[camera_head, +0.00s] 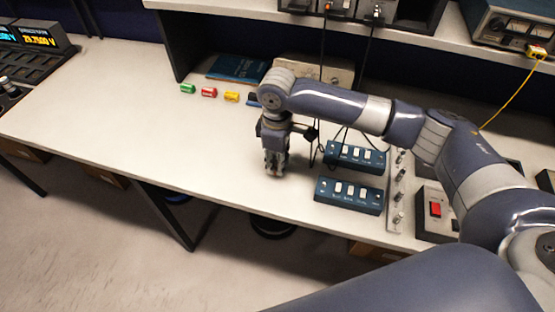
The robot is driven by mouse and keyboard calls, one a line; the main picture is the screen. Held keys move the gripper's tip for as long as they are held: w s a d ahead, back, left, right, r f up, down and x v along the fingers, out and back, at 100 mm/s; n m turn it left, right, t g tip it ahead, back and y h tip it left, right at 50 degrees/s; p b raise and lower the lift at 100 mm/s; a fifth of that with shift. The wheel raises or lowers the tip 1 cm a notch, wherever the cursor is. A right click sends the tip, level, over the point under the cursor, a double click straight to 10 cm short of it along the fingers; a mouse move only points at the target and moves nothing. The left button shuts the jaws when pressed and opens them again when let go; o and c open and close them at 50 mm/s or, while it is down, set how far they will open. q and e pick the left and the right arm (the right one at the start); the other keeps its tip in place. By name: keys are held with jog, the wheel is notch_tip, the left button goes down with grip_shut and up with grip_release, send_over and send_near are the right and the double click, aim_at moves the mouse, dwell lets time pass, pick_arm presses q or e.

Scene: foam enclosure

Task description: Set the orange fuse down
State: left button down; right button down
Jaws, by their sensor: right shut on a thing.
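My right gripper (275,168) points down, low over the front part of the workbench (150,125), left of the blue switch boxes. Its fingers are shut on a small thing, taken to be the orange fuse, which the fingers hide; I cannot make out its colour. I cannot tell whether it touches the bench. No orange fuse shows elsewhere. My left gripper is not in view.
A green fuse (188,88), a red fuse (209,92) and a yellow fuse (232,97) lie in a row behind the gripper. Blue switch boxes (348,195) and a metal strip (395,205) stand to the right. The bench is clear to the left.

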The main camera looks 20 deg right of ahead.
jog(key=c, duration=1.5)
grip_release()
jog(key=shift+f, duration=0.1)
jog(key=shift+o, duration=0.2)
jog(key=shift+r, duration=0.4)
notch_tip(320, 180, up, 12)
jog(key=b, duration=0.2)
jog(key=shift+f, duration=0.25)
